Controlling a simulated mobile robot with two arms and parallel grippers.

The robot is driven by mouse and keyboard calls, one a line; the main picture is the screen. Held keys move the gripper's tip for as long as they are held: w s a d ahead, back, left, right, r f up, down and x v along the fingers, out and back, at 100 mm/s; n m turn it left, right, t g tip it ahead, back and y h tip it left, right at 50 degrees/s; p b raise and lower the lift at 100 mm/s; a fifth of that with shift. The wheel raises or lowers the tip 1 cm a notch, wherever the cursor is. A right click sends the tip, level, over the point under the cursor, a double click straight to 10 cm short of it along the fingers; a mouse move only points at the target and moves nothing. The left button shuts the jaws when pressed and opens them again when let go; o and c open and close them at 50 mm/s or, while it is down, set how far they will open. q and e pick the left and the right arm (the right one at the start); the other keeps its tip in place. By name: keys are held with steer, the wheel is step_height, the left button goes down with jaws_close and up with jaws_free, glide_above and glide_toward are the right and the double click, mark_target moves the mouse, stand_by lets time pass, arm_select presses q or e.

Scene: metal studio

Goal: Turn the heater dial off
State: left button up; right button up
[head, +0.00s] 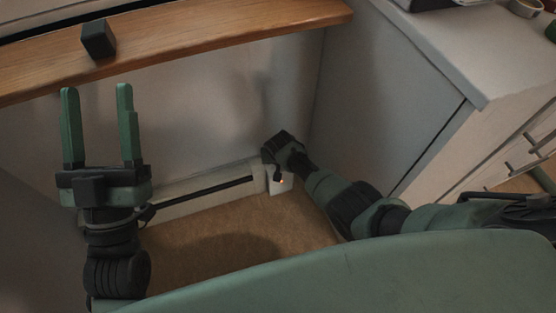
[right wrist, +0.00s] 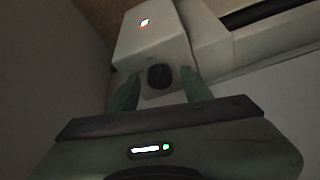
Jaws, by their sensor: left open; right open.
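The heater (head: 205,190) is a low pale unit with a dark slot, running along the foot of the wall. Its white end box (head: 280,187) carries a small lit red light and also shows in the right wrist view (right wrist: 150,42). The dark round dial (right wrist: 160,76) is on that box. My right gripper (right wrist: 159,78) is open, with a green finger on either side of the dial; I cannot tell whether they touch it. In the head view the right wrist hides most of this. My left gripper (head: 97,90) is open and empty, fingers pointing up, away from the heater.
A wooden shelf (head: 210,35) crosses above the heater, with a black block (head: 98,40) near its edge. A grey cabinet (head: 385,95) with drawers stands at right, close to my right arm. A bowl (head: 526,7) sits on its top. Bare brown floor lies before the heater.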

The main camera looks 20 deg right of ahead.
jaws_close()
